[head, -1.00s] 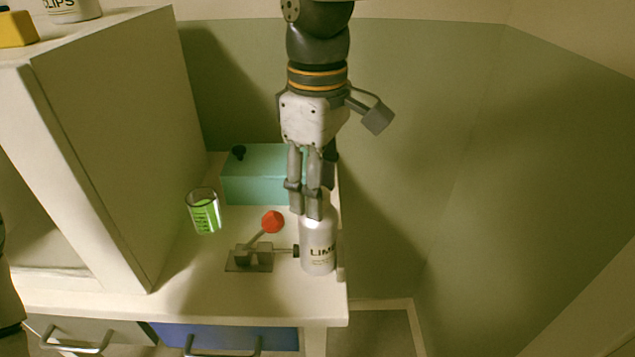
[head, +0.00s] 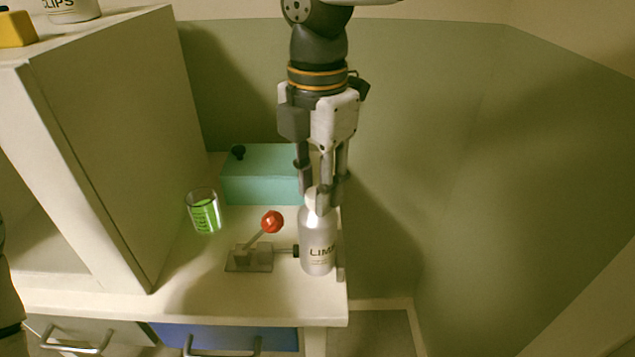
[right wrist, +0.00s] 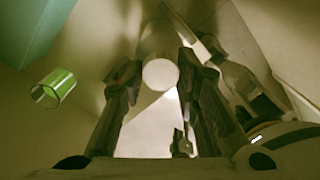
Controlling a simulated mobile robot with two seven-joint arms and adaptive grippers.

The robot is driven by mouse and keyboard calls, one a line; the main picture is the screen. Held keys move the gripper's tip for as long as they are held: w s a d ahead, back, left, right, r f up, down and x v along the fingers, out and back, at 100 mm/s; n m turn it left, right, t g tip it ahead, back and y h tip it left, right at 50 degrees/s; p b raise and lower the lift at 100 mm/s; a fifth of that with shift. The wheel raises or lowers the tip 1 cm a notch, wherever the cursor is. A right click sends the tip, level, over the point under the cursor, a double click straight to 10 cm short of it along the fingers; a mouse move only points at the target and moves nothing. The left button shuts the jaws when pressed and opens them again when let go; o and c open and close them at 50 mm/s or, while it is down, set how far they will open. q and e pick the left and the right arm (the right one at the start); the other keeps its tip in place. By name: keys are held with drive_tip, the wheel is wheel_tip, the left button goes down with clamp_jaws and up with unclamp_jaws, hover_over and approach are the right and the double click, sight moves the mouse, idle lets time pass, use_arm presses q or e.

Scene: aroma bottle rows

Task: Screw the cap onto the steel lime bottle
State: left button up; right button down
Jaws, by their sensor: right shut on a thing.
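The steel lime bottle (head: 318,248) stands upright at the counter's right edge, its LIME label facing the head camera. The cap (head: 311,199) is a pale piece at the bottle's top; in the right wrist view its round white top (right wrist: 160,74) shows between the fingers. My right gripper (head: 319,196) points straight down over the bottle and is shut on the cap. The fingers partly hide the cap and the bottle's neck, so I cannot tell how the threads sit. My left gripper is not in view.
A toggle clamp (head: 249,258) with a red knob (head: 272,222) has its tip against the bottle's left side. A teal box (head: 262,176) stands behind, a beaker of green liquid (head: 204,213) at left. A tall cabinet (head: 115,130) bounds the counter's left.

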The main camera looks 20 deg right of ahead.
drive_tip(key=m, duration=1.1)
drive_tip(key=c, duration=1.6)
unclamp_jaws()
drive_tip(key=shift+m, duration=1.1)
drive_tip(key=o, duration=0.4)
drive_tip(key=shift+f, duration=0.1)
drive_tip(key=shift+c, duration=0.2)
wheel_tip(320, 180, up, 7)
drive_tip(key=shift+r, duration=0.1)
